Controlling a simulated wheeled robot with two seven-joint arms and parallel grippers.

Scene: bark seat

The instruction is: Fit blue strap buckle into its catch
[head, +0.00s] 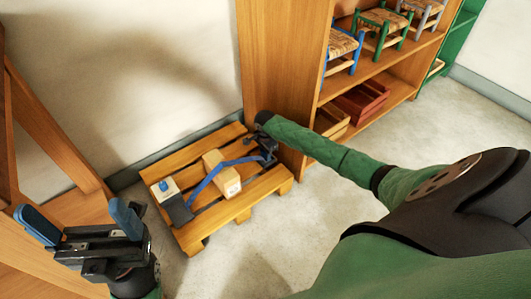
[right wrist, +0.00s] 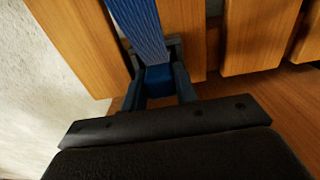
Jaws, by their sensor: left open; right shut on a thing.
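A blue strap (head: 212,174) runs over a light wooden box (head: 228,183) on a slatted wooden pallet (head: 208,226). My right gripper (head: 268,148) is at the pallet's far right corner, shut on the blue buckle at the strap's end. In the right wrist view the blue buckle (right wrist: 159,78) sits between the fingers, and the strap (right wrist: 139,28) runs up from it. A dark grey piece shows around the fingertips; I cannot tell whether it is the catch. My left gripper (head: 82,225) is open and empty at lower left, apart from the pallet.
A pale block with a blue top (head: 165,189) and a dark flat piece (head: 179,211) are at the pallet's left end. A wooden shelf unit (head: 285,75) with small stools stands behind the right arm. A wooden frame (head: 60,150) stands at left. Floor in front is clear.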

